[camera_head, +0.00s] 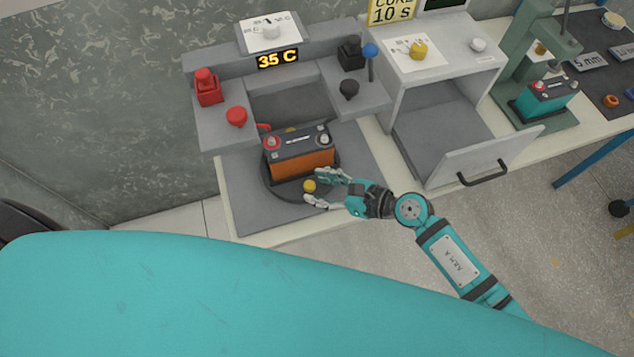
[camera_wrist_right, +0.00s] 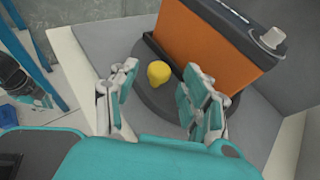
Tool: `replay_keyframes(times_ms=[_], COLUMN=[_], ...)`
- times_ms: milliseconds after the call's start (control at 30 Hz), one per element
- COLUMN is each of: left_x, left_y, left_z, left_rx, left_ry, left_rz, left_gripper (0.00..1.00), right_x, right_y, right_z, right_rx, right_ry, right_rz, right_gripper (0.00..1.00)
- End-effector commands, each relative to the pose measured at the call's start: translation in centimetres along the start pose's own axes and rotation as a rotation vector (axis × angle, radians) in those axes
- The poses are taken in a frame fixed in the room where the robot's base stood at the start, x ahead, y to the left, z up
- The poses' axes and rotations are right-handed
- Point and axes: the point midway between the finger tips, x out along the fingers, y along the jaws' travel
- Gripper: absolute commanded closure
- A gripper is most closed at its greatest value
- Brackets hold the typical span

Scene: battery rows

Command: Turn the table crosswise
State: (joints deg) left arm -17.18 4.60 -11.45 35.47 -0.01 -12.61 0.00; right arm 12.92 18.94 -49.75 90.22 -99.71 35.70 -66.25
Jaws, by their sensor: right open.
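The round dark turntable (camera_head: 273,184) lies on a grey mat at the front of the left station. An orange battery with a black top (camera_head: 305,163) stands on it, its long side facing the front. A yellow knob (camera_head: 310,186) sits near the table's front right rim. It also shows in the right wrist view (camera_wrist_right: 158,73), with the turntable (camera_wrist_right: 156,103) under it. My right gripper (camera_head: 313,187) is open, its fingers on either side of the knob with gaps visible. The right wrist view shows the open fingers (camera_wrist_right: 158,95) too. My left gripper is not in view.
Behind the turntable stands a grey station with a "35 C" display (camera_head: 278,59), a red knob (camera_head: 236,117) and a blue-tipped lever (camera_head: 370,62). To the right, an open cabinet door (camera_head: 485,157) sticks out. A teal battery (camera_head: 546,97) sits in a green press.

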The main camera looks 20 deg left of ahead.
Motion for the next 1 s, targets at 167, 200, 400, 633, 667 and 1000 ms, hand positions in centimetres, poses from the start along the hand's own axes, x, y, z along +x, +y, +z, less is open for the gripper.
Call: replay_keyframes(times_ms=[167,200,400,633,667,1000], left_x=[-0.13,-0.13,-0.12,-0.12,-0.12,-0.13], left_y=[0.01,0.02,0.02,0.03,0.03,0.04], left_z=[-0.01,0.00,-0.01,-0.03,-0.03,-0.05], left_rx=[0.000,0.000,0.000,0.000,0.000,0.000], left_ry=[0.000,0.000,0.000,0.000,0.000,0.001], left_rz=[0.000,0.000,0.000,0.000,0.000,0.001], left_gripper=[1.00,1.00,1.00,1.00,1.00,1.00], right_x=[1.04,1.11,1.11,1.09,1.08,1.07], right_y=[0.03,0.04,0.03,0.03,0.03,0.03], right_z=[0.01,0.01,-0.01,-0.01,-0.01,-0.02], right_rx=[-0.001,-0.001,-0.001,0.000,0.000,0.000], right_ry=[0.000,0.000,0.000,0.000,0.000,0.000], right_rz=[0.000,0.001,0.000,0.000,0.000,0.000], right_gripper=[0.52,0.52,0.52,0.80,0.84,1.00])
